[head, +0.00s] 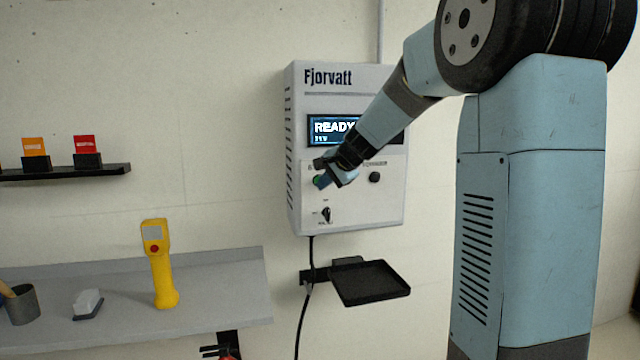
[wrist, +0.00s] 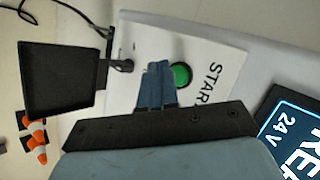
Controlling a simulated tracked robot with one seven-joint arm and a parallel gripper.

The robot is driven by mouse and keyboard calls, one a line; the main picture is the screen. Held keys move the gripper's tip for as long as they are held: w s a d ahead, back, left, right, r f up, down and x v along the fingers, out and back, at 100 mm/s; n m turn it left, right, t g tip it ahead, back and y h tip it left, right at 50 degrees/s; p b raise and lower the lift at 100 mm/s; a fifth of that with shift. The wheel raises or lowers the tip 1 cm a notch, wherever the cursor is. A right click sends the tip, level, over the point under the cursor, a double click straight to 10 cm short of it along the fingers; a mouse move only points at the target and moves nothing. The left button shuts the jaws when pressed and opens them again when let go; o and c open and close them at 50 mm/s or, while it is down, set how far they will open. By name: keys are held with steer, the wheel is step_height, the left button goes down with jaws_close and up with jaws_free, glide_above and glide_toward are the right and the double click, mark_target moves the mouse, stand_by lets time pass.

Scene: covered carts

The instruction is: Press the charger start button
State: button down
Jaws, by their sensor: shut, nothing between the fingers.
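The charger (head: 345,215) is a white wall box marked "Fjorvatt", with a lit display (head: 330,128) reading "READY". The green start button (wrist: 181,75) shows in the wrist view beside the word START. In the head view the button (head: 317,180) is partly hidden by my gripper (head: 323,182). My gripper also shows in the wrist view (wrist: 158,68); its blue fingers are shut and empty, with the tips just beside the button. I cannot tell whether they touch the panel.
A black knob (head: 375,177) and a selector switch (head: 326,214) are on the charger front. A black tray (head: 370,283) juts out below. A grey shelf (head: 215,300) at left holds a yellow handheld meter (head: 160,265). A cable hangs under the charger.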

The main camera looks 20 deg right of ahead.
steer(key=shift+w, duration=0.2)
steer(key=shift+w, duration=0.15)
steer(key=shift+w, duration=0.45)
stand_by(0.9)
steer(key=shift+s, duration=0.85)
steer(key=shift+s, duration=0.1)
steer(key=shift+s, duration=2.4)
